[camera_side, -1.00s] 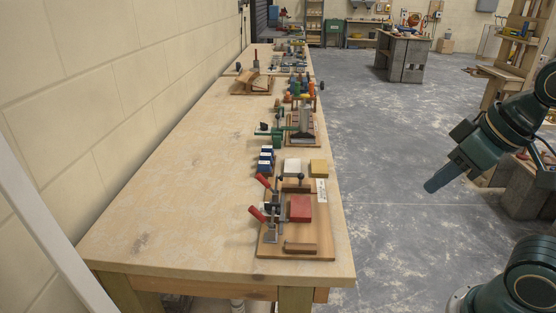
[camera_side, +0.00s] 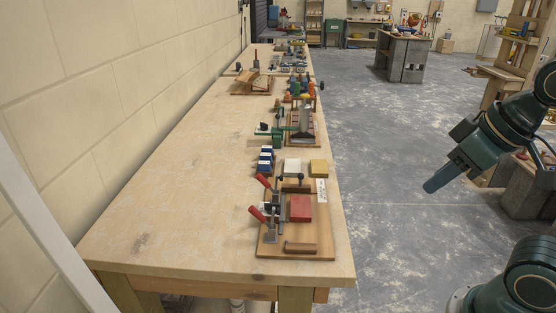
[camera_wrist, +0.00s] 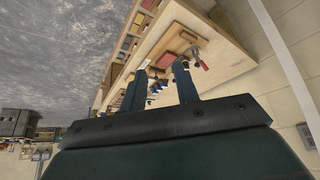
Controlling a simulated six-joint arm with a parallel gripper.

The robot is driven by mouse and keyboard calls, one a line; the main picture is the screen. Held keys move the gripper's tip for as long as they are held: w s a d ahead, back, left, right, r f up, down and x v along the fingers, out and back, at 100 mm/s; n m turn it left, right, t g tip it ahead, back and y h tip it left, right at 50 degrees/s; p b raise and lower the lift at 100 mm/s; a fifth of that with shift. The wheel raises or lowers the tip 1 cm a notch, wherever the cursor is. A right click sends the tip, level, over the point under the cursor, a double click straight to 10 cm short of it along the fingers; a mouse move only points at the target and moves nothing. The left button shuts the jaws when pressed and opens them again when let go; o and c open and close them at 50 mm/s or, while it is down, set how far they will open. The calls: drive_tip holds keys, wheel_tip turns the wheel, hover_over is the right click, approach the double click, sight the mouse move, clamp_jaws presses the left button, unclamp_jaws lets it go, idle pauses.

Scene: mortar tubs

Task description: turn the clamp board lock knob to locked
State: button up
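The clamp board (camera_side: 322,238) is a wooden board near the front end of the long bench. My gripper (camera_side: 432,186) hangs over the floor, to the right of the bench and well apart from the board. In the wrist view, my gripper (camera_wrist: 161,72) has its two fingers apart with nothing between them.
The bench top (camera_side: 185,170) is clear left of the board. Blue-and-white clamps (camera_side: 265,160), a green vise-like fixture (camera_side: 272,131) and a wooden ramp-shaped piece (camera_side: 252,84) stand farther back. A wall runs along the left. The concrete floor (camera_side: 375,130) lies open between bench and arm.

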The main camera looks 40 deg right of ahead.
drive_tip(key=w+a+r+n+g, duration=0.1)
drive_tip(key=w+r+n+g, duration=0.15)
drive_tip(key=w, duration=0.65)
drive_tip(key=n+g, duration=0.3)
drive_tip(key=n, duration=0.4)
hover_over(272, 203)
wheel_tip(272, 203, down, 10)
drive_tip(key=shift+m, duration=0.25)
wheel_tip(272, 203, down, 14)
drive_tip(key=shift+r, duration=0.1)
drive_tip(key=shift+c, duration=0.4)
clamp_jaws()
